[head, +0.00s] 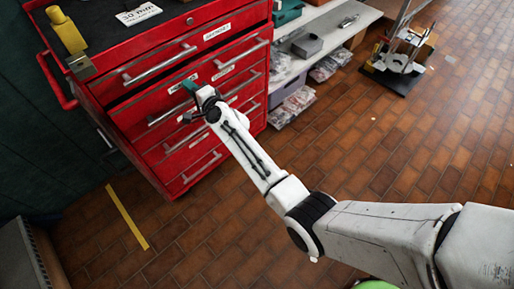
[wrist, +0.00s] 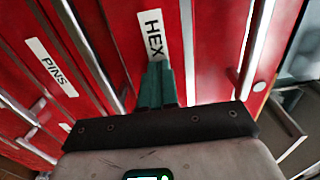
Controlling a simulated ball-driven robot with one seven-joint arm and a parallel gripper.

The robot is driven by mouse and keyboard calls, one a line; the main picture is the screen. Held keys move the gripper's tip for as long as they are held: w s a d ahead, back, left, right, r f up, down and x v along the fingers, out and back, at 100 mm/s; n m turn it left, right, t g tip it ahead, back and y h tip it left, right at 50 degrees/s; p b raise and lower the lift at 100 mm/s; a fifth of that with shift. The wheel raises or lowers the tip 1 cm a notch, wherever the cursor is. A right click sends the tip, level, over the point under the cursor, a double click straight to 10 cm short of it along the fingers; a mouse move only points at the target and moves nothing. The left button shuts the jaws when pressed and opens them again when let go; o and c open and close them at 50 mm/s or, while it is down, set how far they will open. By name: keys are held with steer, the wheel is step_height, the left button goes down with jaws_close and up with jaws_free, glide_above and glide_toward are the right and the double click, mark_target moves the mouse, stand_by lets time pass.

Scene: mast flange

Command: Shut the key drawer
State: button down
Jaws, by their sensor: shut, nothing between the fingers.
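A red drawer cabinet (head: 185,90) stands at the upper left of the head view, with several stacked drawers, pale bar handles and white labels. In the wrist view a drawer front labelled HEX (wrist: 153,35) is straight ahead; the rest of its label is hidden behind my fingers. My gripper (head: 190,87) is at the cabinet's front, by the upper drawers. Its teal fingers (wrist: 156,85) are shut and empty, close to the HEX label; I cannot tell whether they touch. I cannot tell how far this drawer stands out.
A drawer labelled PINS (wrist: 52,68) is left in the wrist view. A yellow object (head: 67,32) and a "30 mm" card (head: 138,14) lie on the cabinet top. A pale shelf (head: 335,28) with bins stands right of it. The tiled floor (head: 330,140) in front is clear.

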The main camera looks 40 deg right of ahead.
steer(key=w+b, duration=0.1)
steer(key=w, duration=0.2)
steer(key=shift+w+f, duration=0.1)
steer(key=shift+w, duration=0.35)
steer(key=shift+r+b, duration=0.3)
steer(key=shift+r, duration=0.05)
steer(key=shift+w, duration=0.1)
